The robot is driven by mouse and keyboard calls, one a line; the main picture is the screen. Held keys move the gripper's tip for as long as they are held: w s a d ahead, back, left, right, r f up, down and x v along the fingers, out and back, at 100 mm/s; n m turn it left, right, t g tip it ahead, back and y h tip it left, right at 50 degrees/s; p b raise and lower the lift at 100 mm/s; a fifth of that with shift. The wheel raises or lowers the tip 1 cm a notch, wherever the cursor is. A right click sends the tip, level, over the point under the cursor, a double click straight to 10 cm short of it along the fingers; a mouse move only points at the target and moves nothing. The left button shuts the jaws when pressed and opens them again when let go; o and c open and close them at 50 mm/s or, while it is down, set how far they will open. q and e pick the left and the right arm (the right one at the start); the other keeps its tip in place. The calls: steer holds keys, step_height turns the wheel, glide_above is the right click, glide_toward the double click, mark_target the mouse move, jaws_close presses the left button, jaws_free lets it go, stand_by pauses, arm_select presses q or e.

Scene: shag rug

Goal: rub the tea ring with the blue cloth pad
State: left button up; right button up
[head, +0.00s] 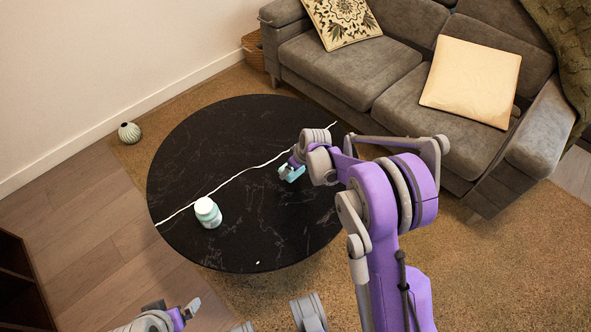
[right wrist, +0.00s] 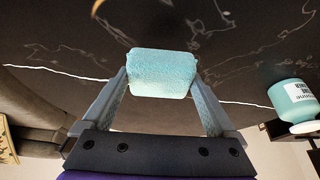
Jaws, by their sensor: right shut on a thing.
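The blue cloth pad (right wrist: 162,72) is a light blue, fuzzy block between the fingers of my right gripper (right wrist: 160,88) in the right wrist view. In the head view the pad (head: 292,174) is small, over the right half of the round black table (head: 240,120). My right gripper is shut on it. I cannot tell whether the pad touches the tabletop.
A white and teal jar (head: 208,212) stands on the table's left part; it also shows in the right wrist view (right wrist: 292,102). A thin white line crosses the tabletop. A grey sofa (head: 345,75) stands behind. A small vase (head: 130,132) is on the floor.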

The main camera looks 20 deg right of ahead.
steer(key=shift+r+p, duration=0.65)
steer(key=shift+r, duration=0.8)
arm_select(q)
steer(key=shift+s+d+r, duration=0.1)
steer(key=shift+d+r, duration=0.15)
steer(key=shift+r, duration=0.25)
steer(key=shift+d+r, duration=0.2)
steer(key=shift+r, duration=0.25)
